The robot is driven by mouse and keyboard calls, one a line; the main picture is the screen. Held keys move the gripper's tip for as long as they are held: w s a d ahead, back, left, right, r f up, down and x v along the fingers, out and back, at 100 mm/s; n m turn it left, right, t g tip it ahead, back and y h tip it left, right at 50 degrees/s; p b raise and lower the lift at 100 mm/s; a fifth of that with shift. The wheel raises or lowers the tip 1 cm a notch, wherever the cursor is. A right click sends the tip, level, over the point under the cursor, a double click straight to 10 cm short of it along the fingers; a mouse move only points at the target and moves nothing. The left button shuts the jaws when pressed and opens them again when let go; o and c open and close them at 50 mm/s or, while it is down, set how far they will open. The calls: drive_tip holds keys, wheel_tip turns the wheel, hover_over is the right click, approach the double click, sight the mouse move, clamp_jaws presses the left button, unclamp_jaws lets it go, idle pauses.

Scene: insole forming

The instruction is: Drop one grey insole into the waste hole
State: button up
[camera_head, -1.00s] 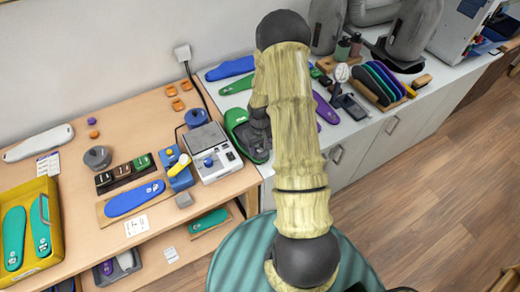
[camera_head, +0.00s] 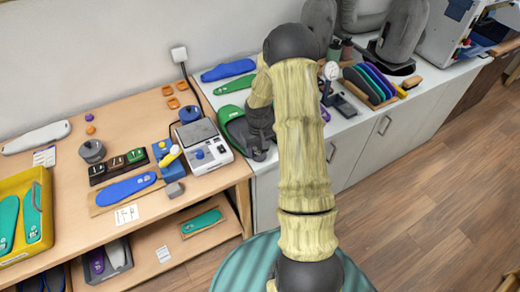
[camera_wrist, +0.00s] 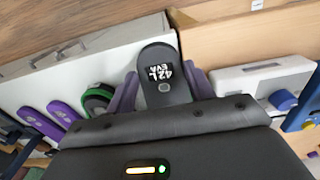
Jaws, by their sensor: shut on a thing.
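My gripper (camera_wrist: 163,84) is shut on a dark grey insole (camera_wrist: 157,58) marked "42L EVA" in the wrist view, with one finger at each side of it. The insole's rounded end points away from the wrist, over the front edge where the white counter meets the wooden bench. A green-rimmed round dark opening, apparently the waste hole (camera_wrist: 84,103), lies left of the gripper in that view. The green rim also shows in the head view (camera_head: 229,115), partly covered by my dark wrist. The held insole cannot be made out in the head view.
Purple insoles (camera_wrist: 62,112) lie beyond the green rim. A white boxed device (camera_head: 203,150) stands on the wooden bench (camera_head: 70,190) beside the counter. Blue (camera_head: 228,69) and green (camera_head: 236,85) insoles lie at the counter's back. The floor (camera_head: 430,200) in front is clear.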

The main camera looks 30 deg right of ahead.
drive_tip(key=shift+s+a, duration=0.2)
drive_tip(key=shift+s, duration=0.1)
drive_tip(key=shift+s+d+r, duration=0.1)
drive_tip(key=shift+s+d, duration=0.15)
drive_tip(key=shift+s, duration=0.35)
drive_tip(key=shift+s+d+r, duration=0.1)
drive_tip(key=shift+s+d, duration=0.1)
drive_tip(key=shift+s, duration=0.35)
drive_tip(key=s+r+p, duration=0.4)
drive_tip(key=r, duration=0.2)
drive_tip(key=shift+s, duration=0.2)
drive_tip(key=shift+s+a, duration=0.1)
idle(0.3)
idle(0.4)
